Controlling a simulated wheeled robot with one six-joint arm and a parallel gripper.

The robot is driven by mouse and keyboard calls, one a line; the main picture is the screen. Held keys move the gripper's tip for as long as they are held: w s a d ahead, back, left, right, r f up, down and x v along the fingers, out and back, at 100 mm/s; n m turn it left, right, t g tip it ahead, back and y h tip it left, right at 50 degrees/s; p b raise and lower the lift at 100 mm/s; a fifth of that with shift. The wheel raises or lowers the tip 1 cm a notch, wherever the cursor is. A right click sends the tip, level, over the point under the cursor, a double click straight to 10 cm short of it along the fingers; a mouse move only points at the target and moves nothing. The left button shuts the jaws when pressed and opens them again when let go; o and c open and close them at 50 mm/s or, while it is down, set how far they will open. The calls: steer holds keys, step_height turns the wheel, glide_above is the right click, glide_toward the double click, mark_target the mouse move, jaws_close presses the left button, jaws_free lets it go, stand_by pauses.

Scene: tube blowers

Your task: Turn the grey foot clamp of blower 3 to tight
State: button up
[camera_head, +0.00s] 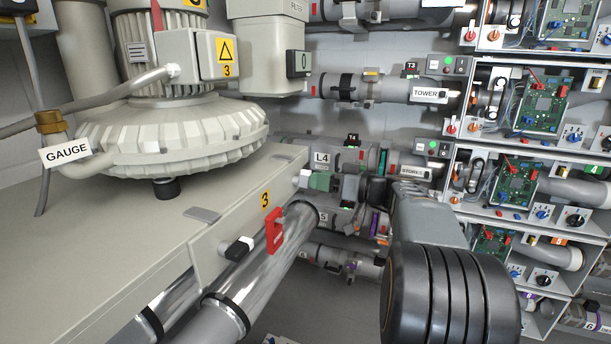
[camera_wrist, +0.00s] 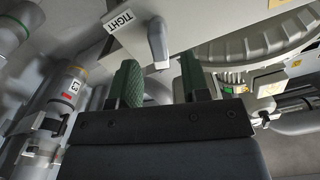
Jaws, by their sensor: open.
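Blower 3 (camera_head: 170,130) is a pale ribbed housing with a yellow 3 tag, standing on a beige bench. In the wrist view a grey lever (camera_wrist: 158,44), which looks like the foot clamp, hangs from the beige panel beside a TIGHT label (camera_wrist: 119,19). My gripper (camera_wrist: 160,82) is open, its two green fingers apart, with the lever just beyond the gap between them. I see no contact. In the head view my gripper (camera_head: 322,182) is at the bench's far right corner, by a small pale part (camera_head: 303,180); one finger is mostly hidden.
Racks with circuit boards (camera_head: 517,185) stand at right.

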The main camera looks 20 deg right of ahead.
mark_target(306, 177)
steer(key=shift+x, duration=2.1)
jaws_close()
